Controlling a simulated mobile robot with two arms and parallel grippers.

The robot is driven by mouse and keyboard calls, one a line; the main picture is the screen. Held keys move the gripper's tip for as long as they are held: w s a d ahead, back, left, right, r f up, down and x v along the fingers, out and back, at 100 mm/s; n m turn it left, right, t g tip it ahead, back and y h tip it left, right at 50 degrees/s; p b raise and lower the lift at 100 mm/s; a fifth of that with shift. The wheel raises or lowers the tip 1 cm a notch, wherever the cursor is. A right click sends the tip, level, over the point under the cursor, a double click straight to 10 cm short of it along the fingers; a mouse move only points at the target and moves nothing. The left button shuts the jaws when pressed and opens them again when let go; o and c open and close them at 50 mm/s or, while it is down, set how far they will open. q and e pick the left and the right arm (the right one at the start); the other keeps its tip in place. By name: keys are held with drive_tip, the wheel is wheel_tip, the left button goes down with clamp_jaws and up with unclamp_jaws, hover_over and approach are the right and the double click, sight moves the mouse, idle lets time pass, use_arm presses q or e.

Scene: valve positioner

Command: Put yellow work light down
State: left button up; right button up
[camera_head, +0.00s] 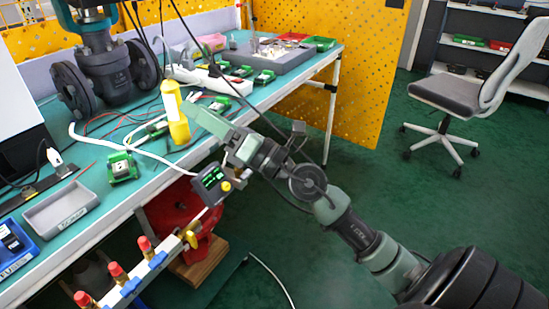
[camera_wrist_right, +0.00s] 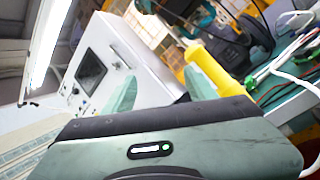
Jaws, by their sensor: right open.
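The yellow work light (camera_head: 178,122) stands upright on the teal workbench (camera_head: 145,187), near its front edge. It also shows in the right wrist view (camera_wrist_right: 222,66), at the right, beside and partly behind one finger. My right gripper (camera_head: 200,112) is at the light in the head view, its fingers reaching just to the right of it. In the right wrist view the gripper (camera_wrist_right: 158,92) is open, and the gap between its fingers holds nothing. Whether the finger touches the light I cannot tell. My left gripper is not in view.
A valve (camera_head: 105,65) stands at the back left of the bench. A grey tray (camera_head: 61,208), a green terminal block (camera_head: 121,167), a white power strip (camera_head: 215,78) and loose cables lie around. A pipe with red-capped fittings (camera_head: 117,272) runs below the front edge.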

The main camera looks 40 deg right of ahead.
drive_tip(key=s+d+f+m+h, duration=0.2)
drive_tip(key=d+f+m+h, duration=0.5)
drive_tip(key=m, duration=0.5)
drive_tip(key=s+d+f+m+h, duration=0.2)
drive_tip(key=d+f+m+h, duration=0.15)
drive_tip(key=m+h, duration=0.75)
drive_tip(key=s+f+m+g+y, duration=0.1)
drive_tip(key=s+f+m+g, duration=0.25)
drive_tip(key=f, duration=0.45)
drive_tip(key=s+f+m+g, duration=0.2)
drive_tip(key=f+m+g, duration=0.15)
drive_tip(key=f, duration=0.45)
drive_tip(key=s+a+f+m+g+y, duration=0.1)
drive_tip(key=s+a+f+g+y, duration=0.2)
drive_tip(key=s+a+f, duration=0.3)
drive_tip(key=s+a+f+m+g+y, duration=0.1)
drive_tip(key=s+a+f+g+y, duration=0.2)
drive_tip(key=s, duration=0.9)
drive_tip(key=a+f+g, duration=0.3)
drive_tip(key=f, duration=0.2)
drive_tip(key=shift+a+g, duration=0.3)
drive_tip(key=shift+a, duration=0.05)
